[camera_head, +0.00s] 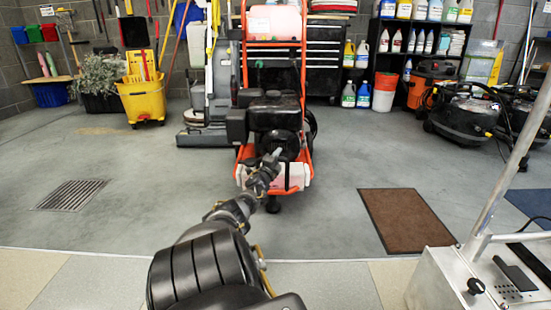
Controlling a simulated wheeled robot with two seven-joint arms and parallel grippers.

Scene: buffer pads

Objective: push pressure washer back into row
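The pressure washer (271,115) stands upright in the middle of the floor, with an orange tube frame, a black engine and a pale pink tank or drum at the top. Its front foot rests on the grey concrete. My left arm comes up from the bottom centre, and my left gripper (275,156) is at the lower front of the engine, overlapping it in the picture. I cannot tell whether it touches, and its fingers are too small and dark to read. My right gripper is not in view.
A grey floor machine (195,138) stands close at the washer's left, and a black tool chest (326,65) behind it. Black vacuums (462,117) stand at the right. A brown mat (412,220), a floor drain (72,195) and a metal cart (460,282) lie nearer. A yellow mop bucket (143,100) is back left.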

